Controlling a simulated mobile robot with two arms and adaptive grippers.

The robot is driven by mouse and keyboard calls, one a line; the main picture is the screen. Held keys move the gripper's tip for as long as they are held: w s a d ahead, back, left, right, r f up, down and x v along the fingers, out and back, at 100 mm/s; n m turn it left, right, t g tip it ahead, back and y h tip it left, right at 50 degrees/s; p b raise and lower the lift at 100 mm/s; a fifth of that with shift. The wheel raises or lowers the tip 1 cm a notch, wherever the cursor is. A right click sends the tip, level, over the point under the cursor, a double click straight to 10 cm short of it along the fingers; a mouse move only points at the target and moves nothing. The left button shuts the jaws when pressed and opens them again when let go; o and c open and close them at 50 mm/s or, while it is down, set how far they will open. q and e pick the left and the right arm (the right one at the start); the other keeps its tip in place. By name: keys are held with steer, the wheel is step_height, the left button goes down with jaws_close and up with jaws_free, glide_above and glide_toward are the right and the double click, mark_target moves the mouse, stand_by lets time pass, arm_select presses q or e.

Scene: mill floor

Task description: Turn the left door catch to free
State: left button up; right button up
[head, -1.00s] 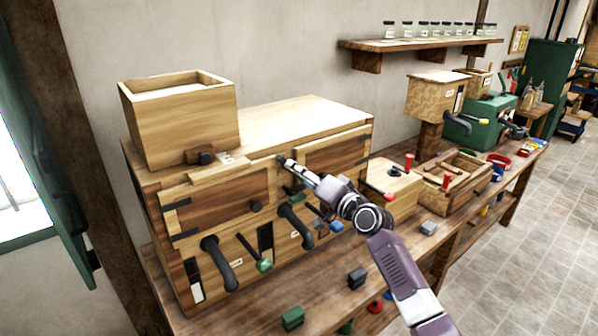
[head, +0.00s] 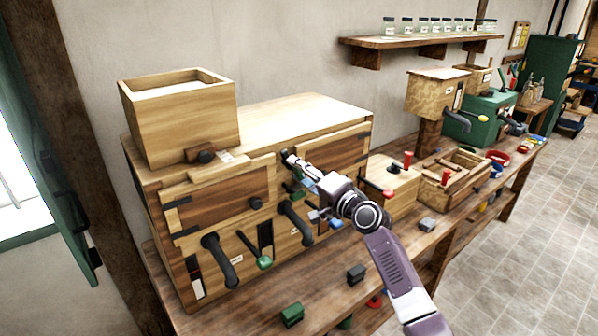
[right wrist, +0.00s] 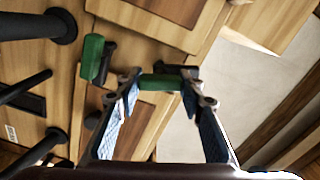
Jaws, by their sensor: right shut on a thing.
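The wooden cabinet (head: 290,110) has a left door (head: 220,203) and a right door (head: 335,155). My right gripper (head: 286,156) is at the post between the doors, near the top. In the right wrist view its fingers (right wrist: 160,84) are shut on a green catch handle (right wrist: 158,81), one finger at each end. A second green catch handle (right wrist: 92,58) sits beside it, outside the fingers, and lies crosswise to the held one. Which catch belongs to the left door is hard to tell. My left gripper is out of view.
Black curved pipes (head: 218,262) and a green-knobbed lever (head: 262,260) stick out below the doors. An open wooden hopper (head: 180,125) stands on top. Small green (head: 291,315) and dark (head: 356,274) blocks lie on the bench in front. A wooden box stands right of the cabinet.

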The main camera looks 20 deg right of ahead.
steer(key=o, duration=1.2)
steer(key=v, duration=1.2)
